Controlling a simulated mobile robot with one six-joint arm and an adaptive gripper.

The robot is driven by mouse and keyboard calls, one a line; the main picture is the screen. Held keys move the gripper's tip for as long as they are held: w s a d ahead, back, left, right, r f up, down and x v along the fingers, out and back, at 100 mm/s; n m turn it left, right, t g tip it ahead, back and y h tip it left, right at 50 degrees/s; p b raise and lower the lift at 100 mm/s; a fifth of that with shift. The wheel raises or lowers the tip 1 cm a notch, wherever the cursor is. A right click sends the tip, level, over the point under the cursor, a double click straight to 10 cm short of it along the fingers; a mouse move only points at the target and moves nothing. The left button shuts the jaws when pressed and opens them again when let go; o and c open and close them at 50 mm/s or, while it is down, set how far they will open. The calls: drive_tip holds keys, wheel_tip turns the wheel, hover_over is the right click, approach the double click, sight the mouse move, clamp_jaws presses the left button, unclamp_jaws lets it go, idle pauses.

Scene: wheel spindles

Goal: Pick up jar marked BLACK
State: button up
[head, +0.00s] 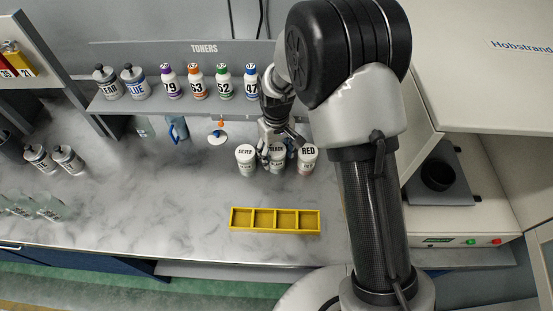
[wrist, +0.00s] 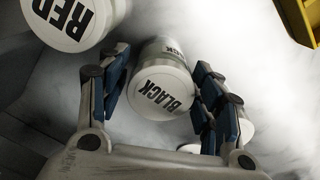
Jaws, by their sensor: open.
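The jar marked BLACK (head: 277,159) is white and stands on the marbled counter between two like jars in the head view. In the wrist view its labelled lid (wrist: 161,92) lies between the two fingers of my gripper (wrist: 160,100). My gripper (head: 277,142) is over the jar from behind in the head view and partly covers it. The fingers are open, one on each side of the jar. A gap shows on the left; on the right the finger is close to the jar, and I cannot tell if it touches.
The jar marked RED (head: 308,158) stands close on the right, the SILVER jar (head: 246,159) close on the left. A yellow divided tray (head: 275,231) lies in front. The toner shelf (head: 190,103) with several bottles is behind.

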wheel_tip(320, 180, down, 3)
drive_tip(key=shift+b, duration=0.3)
drive_tip(key=shift+r, duration=0.1)
drive_tip(key=c, duration=1)
